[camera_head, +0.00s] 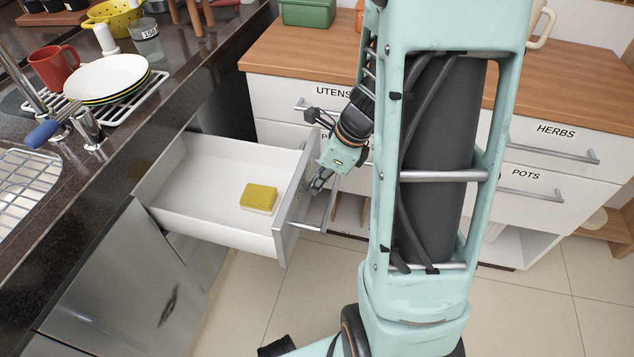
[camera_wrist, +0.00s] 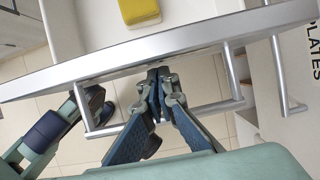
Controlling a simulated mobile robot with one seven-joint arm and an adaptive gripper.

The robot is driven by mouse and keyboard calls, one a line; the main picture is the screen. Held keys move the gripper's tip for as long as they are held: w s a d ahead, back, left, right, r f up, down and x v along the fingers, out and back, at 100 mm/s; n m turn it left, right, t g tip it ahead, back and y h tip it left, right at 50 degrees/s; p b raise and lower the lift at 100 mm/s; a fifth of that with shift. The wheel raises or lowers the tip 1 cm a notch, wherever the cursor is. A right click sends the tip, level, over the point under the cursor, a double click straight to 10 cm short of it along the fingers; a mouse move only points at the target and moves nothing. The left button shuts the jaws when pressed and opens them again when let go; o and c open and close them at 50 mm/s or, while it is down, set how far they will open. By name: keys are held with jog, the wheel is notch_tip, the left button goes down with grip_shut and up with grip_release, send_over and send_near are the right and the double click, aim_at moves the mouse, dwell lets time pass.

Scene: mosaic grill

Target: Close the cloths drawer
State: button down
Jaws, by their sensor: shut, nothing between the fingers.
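A white drawer (camera_head: 205,215) with a grey front stands pulled out from under the dark counter; no label on it can be read. It holds a yellow sponge (camera_head: 259,198), which also shows in the wrist view (camera_wrist: 139,12). My gripper (camera_head: 317,184) is at the outer side of the drawer front (camera_head: 293,205). In the wrist view my gripper (camera_wrist: 157,78) is shut and empty, its tips close to the front's face (camera_wrist: 110,63) and between the two ends of the bar handle (camera_wrist: 232,72). I cannot tell whether the tips touch the front.
A wooden-topped cabinet (camera_head: 290,50) with drawers labelled HERBS and POTS stands behind my arm, its drawers shut. A dish rack with plates (camera_head: 112,75) and a red mug (camera_head: 55,68) stand on the dark counter. Tiled floor (camera_head: 330,285) is clear in front of the drawer.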

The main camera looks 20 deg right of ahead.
jog(key=w+a+p, duration=0.6)
jog(key=w+a, duration=0.2)
jog(key=a, duration=0.3)
jog(key=w+a+p, duration=0.7)
jog(key=w+a, duration=0.1)
jog(key=a, duration=0.3)
jog(key=shift+w+a, duration=0.3)
jog(key=shift+a, duration=0.05)
